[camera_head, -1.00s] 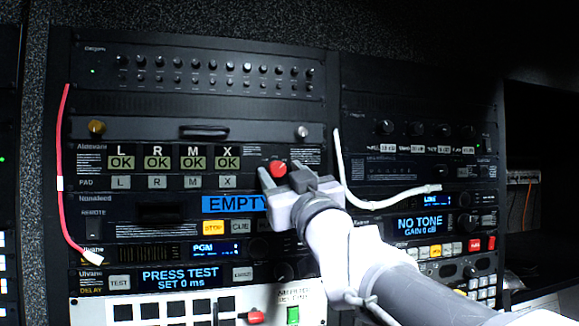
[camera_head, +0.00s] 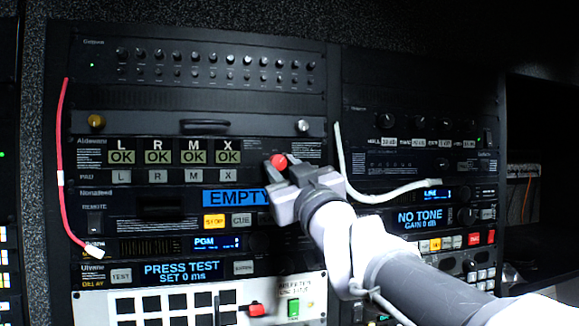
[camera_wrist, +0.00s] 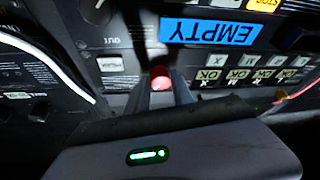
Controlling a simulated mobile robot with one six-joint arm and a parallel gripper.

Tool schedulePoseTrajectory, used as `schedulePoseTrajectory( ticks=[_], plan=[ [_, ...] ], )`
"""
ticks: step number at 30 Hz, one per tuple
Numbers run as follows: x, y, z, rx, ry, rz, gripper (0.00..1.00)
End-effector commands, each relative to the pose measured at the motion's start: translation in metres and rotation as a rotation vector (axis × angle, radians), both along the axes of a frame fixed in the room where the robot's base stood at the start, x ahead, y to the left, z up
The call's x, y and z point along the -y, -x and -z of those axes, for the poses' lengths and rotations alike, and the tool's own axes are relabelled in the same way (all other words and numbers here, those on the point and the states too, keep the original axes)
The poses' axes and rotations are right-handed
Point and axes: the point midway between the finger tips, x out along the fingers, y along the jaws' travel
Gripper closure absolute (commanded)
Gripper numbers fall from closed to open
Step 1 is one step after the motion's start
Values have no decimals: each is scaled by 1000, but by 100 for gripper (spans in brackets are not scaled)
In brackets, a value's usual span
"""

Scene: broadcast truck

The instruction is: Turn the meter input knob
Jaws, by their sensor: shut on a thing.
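A red knob (camera_head: 279,160) sits at the right of the meter panel (camera_head: 260,150) that carries the L, R, M, X labels and OK displays. My gripper (camera_head: 281,171) reaches in from the lower right, with its fingers around this knob. In the wrist view the red knob (camera_wrist: 161,78) shows between the fingertips of my gripper (camera_wrist: 161,88), and they are shut on it. The fingers hide part of the knob, and I cannot read its pointer or label.
A white cable (camera_head: 400,195) hangs close to the right of my gripper, and a red cable (camera_head: 64,170) hangs at the far left. Other rack units with knobs and buttons surround the panel.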

Motion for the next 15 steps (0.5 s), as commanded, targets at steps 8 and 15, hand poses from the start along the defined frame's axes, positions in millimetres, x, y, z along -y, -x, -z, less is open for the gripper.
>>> schedulePoseTrajectory(
  ticks=[8,15],
  plan=[
    [3,-1,-5,57,205,1,100],
    [4,-2,-6,111,396,1,100]
  ],
)
